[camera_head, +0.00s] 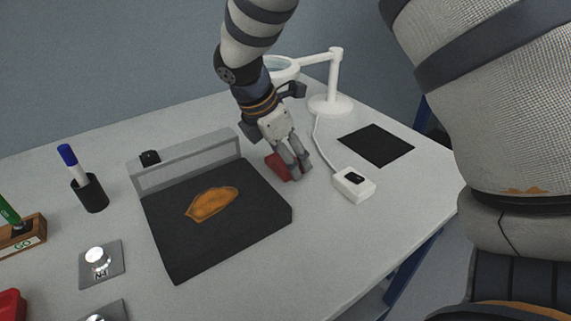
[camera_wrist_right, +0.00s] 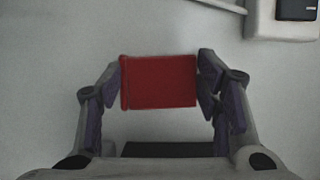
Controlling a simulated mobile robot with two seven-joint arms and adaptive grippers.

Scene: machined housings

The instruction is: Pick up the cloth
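An orange, cloth-like piece (camera_head: 212,204) with an uneven outline lies flat on the black mat (camera_head: 180,250). My right gripper (camera_head: 296,172) is at the mat's far right corner, apart from the orange piece. It is low over the table with a red block (camera_head: 278,166) at its fingers. In the right wrist view the red block (camera_wrist_right: 160,82) sits between the two fingertips (camera_wrist_right: 160,75), which appear to touch its sides. The fingers hide part of the block in the head view. My left gripper is not in view.
A grey upright panel (camera_head: 187,163) edges the mat. A white magnifier lamp (camera_head: 330,103), a small white device (camera_head: 353,184) with a cable and a dark pad (camera_head: 376,145) stand right. A pen cup (camera_head: 90,194) and a wooden holder (camera_head: 22,238) are left. The front right tabletop is clear.

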